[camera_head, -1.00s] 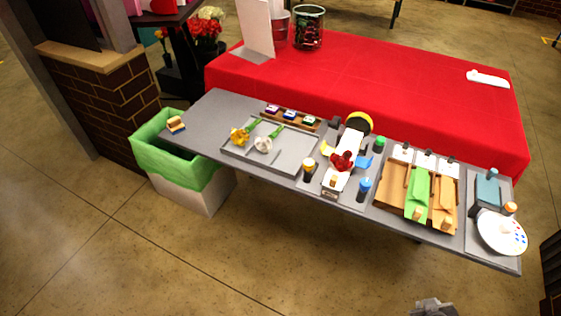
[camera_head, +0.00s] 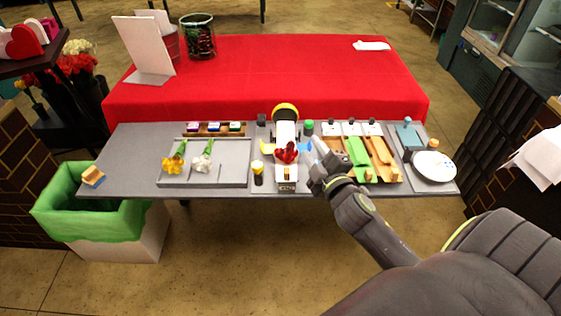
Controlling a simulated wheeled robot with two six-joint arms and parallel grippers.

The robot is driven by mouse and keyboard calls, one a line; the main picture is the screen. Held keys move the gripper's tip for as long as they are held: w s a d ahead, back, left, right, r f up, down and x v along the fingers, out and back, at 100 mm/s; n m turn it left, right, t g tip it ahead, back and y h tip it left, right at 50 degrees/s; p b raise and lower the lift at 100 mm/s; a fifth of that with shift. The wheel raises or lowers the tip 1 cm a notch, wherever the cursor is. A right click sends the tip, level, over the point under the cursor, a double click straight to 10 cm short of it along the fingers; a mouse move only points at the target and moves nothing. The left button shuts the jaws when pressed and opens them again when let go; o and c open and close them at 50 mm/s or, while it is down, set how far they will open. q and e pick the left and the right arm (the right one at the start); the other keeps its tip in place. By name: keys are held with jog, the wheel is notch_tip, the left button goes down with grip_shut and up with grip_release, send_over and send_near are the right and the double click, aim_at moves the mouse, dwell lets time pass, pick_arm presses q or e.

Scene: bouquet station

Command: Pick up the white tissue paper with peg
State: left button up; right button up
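A white paper-like strip (camera_head: 286,131) lies at the middle of the grey table, with a red flower (camera_head: 286,152) over it. A white piece with a small tan peg-like part (camera_head: 287,183) is at its front end; I cannot tell whether these are one item. My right gripper (camera_head: 316,147) is just right of the strip, over the left edge of the paper tray. Whether it is open or shut is unclear. It hides part of the tray's left slot. A green paper (camera_head: 358,152) and an orange-brown paper (camera_head: 382,152) lie in the tray. My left gripper is not in view.
A grey tray (camera_head: 235,177) with a yellow and a white flower is at left. A yellow-topped bottle (camera_head: 258,175) stands left of the strip. A white palette (camera_head: 434,166) lies at right. A green-lined bin (camera_head: 88,212) stands at the left end. A red-covered table (camera_head: 270,80) is behind.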

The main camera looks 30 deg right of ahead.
jog(key=w+a+r+n+t+y, duration=0.35)
jog(key=a+r+n+y, duration=0.35)
jog(key=r+n+y, duration=0.55)
jog(key=n+g+h, duration=0.6)
jog(key=n+g, duration=1.3)
jog(key=n, duration=0.6)
send_near(287, 170)
jog(key=p+x, duration=0.2)
jog(key=d+p+x, duration=0.1)
jog(key=x, duration=0.1)
jog(key=shift+y+p, duration=0.25)
jog(key=shift+p, duration=0.05)
jog(key=shift+w+a+f+p, duration=0.1)
jog(key=shift+a+f+p, duration=0.3)
jog(key=shift+p, duration=0.1)
jog(key=p+x, duration=0.1)
jog(key=x, duration=0.2)
jog(key=shift+a+p, duration=0.2)
jog(key=shift+p, duration=0.15)
jog(key=shift+w+a+f, duration=0.1)
jog(key=shift+f, duration=0.5)
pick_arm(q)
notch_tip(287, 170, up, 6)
pick_arm(e)
grip_shut()
